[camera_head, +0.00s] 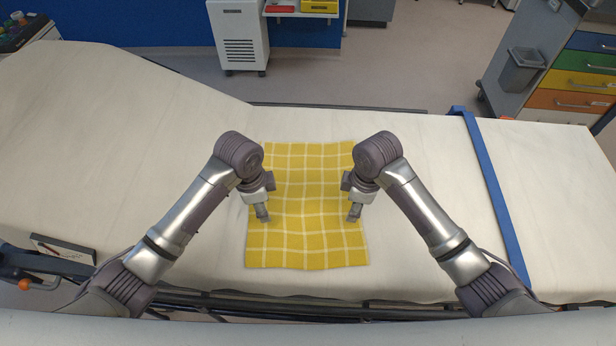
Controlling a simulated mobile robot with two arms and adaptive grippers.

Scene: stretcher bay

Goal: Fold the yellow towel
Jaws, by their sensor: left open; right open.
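The yellow towel (306,225) with a pale check pattern lies spread out flat on the white stretcher, in the middle of the head view. Its long side runs away from me. My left gripper (262,216) is open and empty over the towel's left edge. My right gripper (353,215) is open and empty over its right edge. Both point down; whether the fingertips touch the cloth I cannot tell. The arms hide parts of the towel's left and right edges.
The stretcher (110,135) has a raised backrest at left and bare room on both sides of the towel. A blue strap (490,180) crosses it at right. A dark rail runs along its near edge. A drawer cabinet (575,80) stands at the back right.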

